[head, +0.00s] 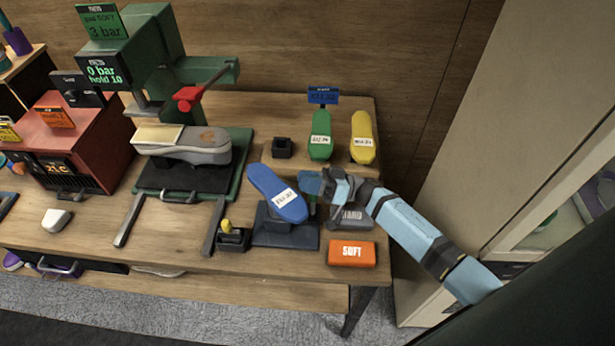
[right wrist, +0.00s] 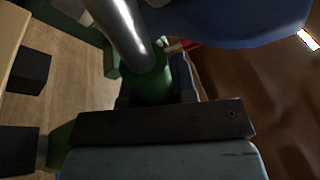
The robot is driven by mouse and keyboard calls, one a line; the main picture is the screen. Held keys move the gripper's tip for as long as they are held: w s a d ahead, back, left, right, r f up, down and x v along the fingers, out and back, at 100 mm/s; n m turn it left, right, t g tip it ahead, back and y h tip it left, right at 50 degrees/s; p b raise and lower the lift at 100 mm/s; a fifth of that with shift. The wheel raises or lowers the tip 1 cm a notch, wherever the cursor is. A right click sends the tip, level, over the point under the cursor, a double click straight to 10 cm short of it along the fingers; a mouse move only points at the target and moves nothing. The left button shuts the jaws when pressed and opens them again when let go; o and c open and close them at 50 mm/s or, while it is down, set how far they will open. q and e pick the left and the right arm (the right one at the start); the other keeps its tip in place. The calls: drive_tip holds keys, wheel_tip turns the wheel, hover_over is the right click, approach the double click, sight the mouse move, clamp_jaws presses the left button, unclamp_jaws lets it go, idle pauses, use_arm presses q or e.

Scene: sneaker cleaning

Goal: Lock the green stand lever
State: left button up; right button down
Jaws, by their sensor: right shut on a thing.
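In the right wrist view, a grey metal lever rod (right wrist: 122,28) ends in a green knob (right wrist: 150,86). My right gripper (head: 318,186) is shut on this knob; its fingers sit on either side of it in the wrist view. In the head view the knob is hidden by the gripper. The gripper is beside the right edge of a blue insole (head: 266,187), which lies tilted on a dark blue stand (head: 272,238). The insole's underside also shows in the wrist view (right wrist: 225,22). My left gripper is not in view.
A green press (head: 150,50) with a red knob (head: 186,94) stands at the left, a grey sneaker (head: 205,152) beneath it. Green (head: 320,125) and yellow (head: 362,125) insoles stand behind my gripper. An orange SOFT block (head: 352,253) lies in front. A cabinet (head: 480,120) is at right.

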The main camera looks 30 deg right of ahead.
drive_tip(key=c, duration=0.9)
unclamp_jaws()
use_arm(q)
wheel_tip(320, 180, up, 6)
drive_tip(key=p, duration=0.7)
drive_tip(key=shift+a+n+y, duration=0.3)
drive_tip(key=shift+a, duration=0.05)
use_arm(e)
drive_tip(key=shift+r, duration=10)
